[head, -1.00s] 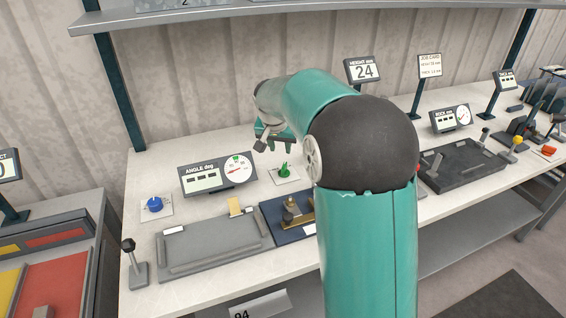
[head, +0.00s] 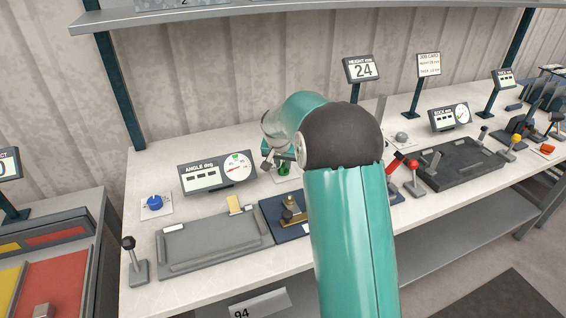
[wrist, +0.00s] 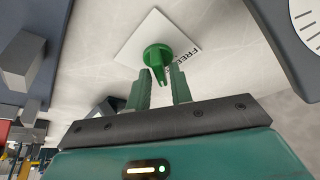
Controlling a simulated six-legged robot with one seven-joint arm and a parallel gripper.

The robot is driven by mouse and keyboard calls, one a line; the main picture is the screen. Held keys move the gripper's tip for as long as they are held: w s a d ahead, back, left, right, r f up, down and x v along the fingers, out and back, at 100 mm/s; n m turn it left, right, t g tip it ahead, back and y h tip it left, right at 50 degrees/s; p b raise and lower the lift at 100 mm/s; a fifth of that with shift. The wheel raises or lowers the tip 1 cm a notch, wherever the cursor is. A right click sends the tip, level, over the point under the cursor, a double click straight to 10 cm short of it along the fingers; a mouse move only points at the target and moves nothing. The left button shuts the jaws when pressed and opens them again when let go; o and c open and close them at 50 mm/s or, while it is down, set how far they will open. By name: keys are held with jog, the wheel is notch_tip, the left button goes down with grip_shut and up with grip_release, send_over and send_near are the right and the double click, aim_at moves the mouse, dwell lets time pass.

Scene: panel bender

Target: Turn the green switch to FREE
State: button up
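The green switch (wrist: 157,54) is a round knob with a raised pointer on a white plate (wrist: 181,33) marked FREE. In the wrist view the pointer faces the gripper and the FREE print is at the plate's right edge. My gripper (wrist: 159,76) is open, its two green fingers apart on either side of the pointer's near end. I cannot tell whether they touch it. In the head view the switch (head: 284,169) is partly hidden by my gripper (head: 275,161), which is tilted down over it.
The angle display (head: 217,173) stands left of the switch, with a blue knob (head: 154,203) farther left. A dark blue fixture with a brass part (head: 292,212) lies in front. A red-knobbed lever (head: 412,165) stands right of my arm. The wall is behind.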

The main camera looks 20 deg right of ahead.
grip_shut()
jog(key=shift+n, duration=0.4)
jog(key=n, duration=0.1)
jog(key=n+y, duration=0.1)
jog(key=n, duration=0.2)
jog(key=shift+d+t+y, duration=0.25)
jog(key=shift+t+y, duration=0.15)
jog(key=n+y, duration=0.2)
jog(key=n, duration=0.3)
jog(key=shift+d, duration=0.1)
jog(key=shift+n+g+y, duration=0.4)
jog(key=shift+n+y, duration=0.3)
jog(key=shift+n, duration=1.4)
